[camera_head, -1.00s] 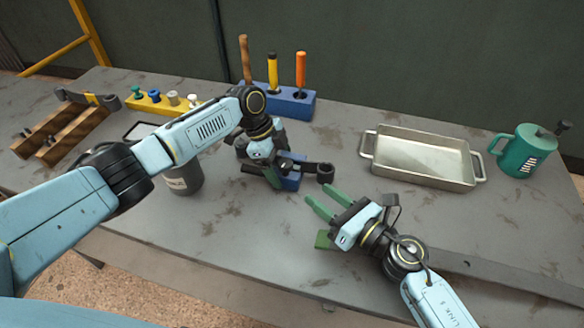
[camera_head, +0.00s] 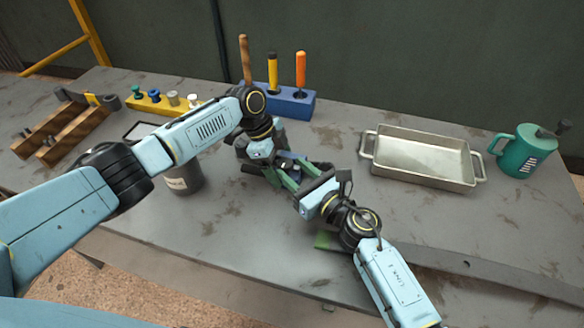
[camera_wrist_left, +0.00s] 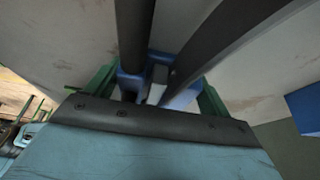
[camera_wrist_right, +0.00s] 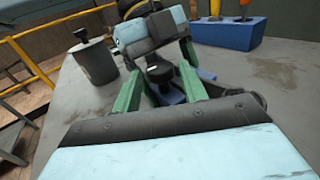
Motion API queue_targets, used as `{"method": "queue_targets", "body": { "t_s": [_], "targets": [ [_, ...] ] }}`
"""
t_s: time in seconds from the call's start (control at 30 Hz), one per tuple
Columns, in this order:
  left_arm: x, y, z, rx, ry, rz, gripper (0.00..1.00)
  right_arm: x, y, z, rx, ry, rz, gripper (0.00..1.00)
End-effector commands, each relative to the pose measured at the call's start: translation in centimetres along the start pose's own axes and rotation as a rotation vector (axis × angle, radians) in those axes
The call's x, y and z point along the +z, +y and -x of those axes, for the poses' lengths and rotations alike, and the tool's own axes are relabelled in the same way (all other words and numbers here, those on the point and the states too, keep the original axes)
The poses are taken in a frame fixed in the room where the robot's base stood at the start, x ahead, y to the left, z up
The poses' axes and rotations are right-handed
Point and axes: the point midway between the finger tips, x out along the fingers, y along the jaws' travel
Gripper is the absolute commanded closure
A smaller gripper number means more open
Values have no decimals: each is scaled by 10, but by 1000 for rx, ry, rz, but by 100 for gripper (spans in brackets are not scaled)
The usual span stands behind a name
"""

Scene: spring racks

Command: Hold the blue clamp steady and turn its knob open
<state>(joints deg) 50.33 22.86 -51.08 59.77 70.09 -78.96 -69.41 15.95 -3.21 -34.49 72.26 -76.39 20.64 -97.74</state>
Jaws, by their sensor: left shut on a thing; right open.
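The blue clamp (camera_wrist_left: 183,100) is between the green fingers of my left gripper (camera_wrist_left: 157,90), which is shut on it. Its dark bars rise close to the left wrist camera. In the right wrist view, a dark round knob (camera_wrist_right: 160,73) stands above the clamp's blue body (camera_wrist_right: 173,96). My right gripper (camera_wrist_right: 160,84) is open, with one finger on each side of the knob in that view; I cannot tell whether they touch it. In the head view, my right gripper (camera_head: 284,170) largely covers the clamp, close against my left gripper.
A grey canister (camera_head: 183,180) stands left of the clamp. A blue block with upright tools (camera_head: 290,101) and a yellow rack (camera_head: 163,103) are behind. A metal tray (camera_head: 420,160) and a green mug (camera_head: 519,152) stand right. The front centre table is mostly clear.

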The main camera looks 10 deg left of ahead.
Motion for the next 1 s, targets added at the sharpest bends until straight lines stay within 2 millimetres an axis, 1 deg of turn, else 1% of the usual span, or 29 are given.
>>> {"method": "queue_targets", "body": {
  "t_s": [0.03, 0.13, 0.47, 0.57, 0.7, 0.73, 1.0],
  "targets": [
    [-1, -2, 2, -4, 2, 0, 58, 1, 0, -5, 0, -1, -1, 57],
    [-1, -2, 2, -4, 2, 0, 58, 1, 1, -11, 1, -1, -1, 57],
    [-1, -1, 2, -4, 2, 0, 58, 0, 1, -13, 2, 0, 0, 57],
    [-1, -1, 2, -4, 2, 0, 58, 0, 1, -13, 1, 0, 0, 69],
    [-1, -1, 2, -4, 2, 0, 58, 0, 1, -13, 1, 0, 0, 88],
    [-1, -1, 2, -4, 2, 0, 58, 0, 1, -13, 1, 0, 0, 89],
    [-1, -1, 2, -4, 2, 0, 58, 0, -1, -14, 40, 0, 1, 89]
  ]
}}
